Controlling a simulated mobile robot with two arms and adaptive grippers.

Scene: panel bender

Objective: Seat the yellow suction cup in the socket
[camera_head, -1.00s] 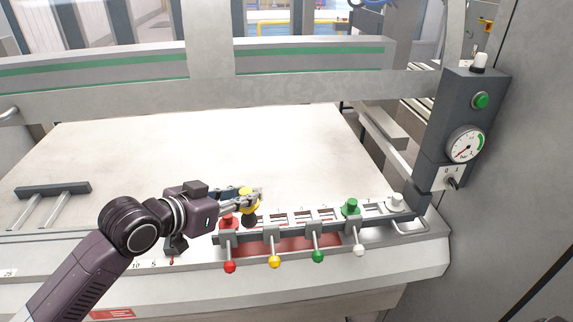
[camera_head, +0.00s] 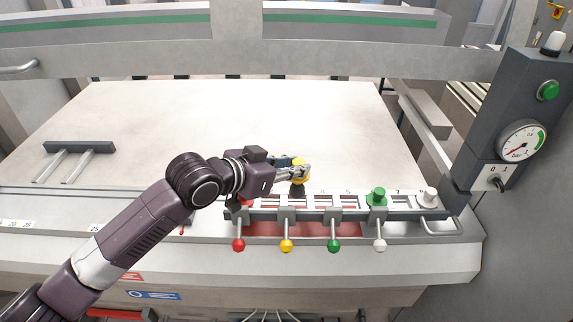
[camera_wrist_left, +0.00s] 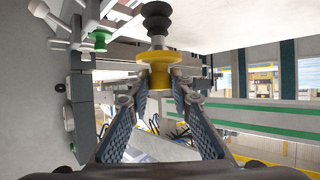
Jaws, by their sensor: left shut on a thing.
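My left gripper (camera_head: 301,171) is shut on the yellow suction cup (camera_head: 299,163). In the head view the cup is held above the socket bar (camera_head: 262,214), over its left half near the yellow-knobbed lever. In the left wrist view the yellow flanged body (camera_wrist_left: 158,57) sits between the fingertips, with its black bellows (camera_wrist_left: 156,17) at the top of the picture. A red cup (camera_head: 246,203), partly hidden by my gripper, is at the left end of the bar. A green cup (camera_head: 377,196) stands further right. The socket under the yellow cup is partly hidden. My right gripper is not in view.
Levers with red (camera_head: 238,245), yellow (camera_head: 286,246), green (camera_head: 333,246) and white (camera_head: 380,245) knobs stick out in front of the bar. A white cup (camera_head: 429,196) stands at its right end. A gauge post (camera_head: 506,130) rises at right.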

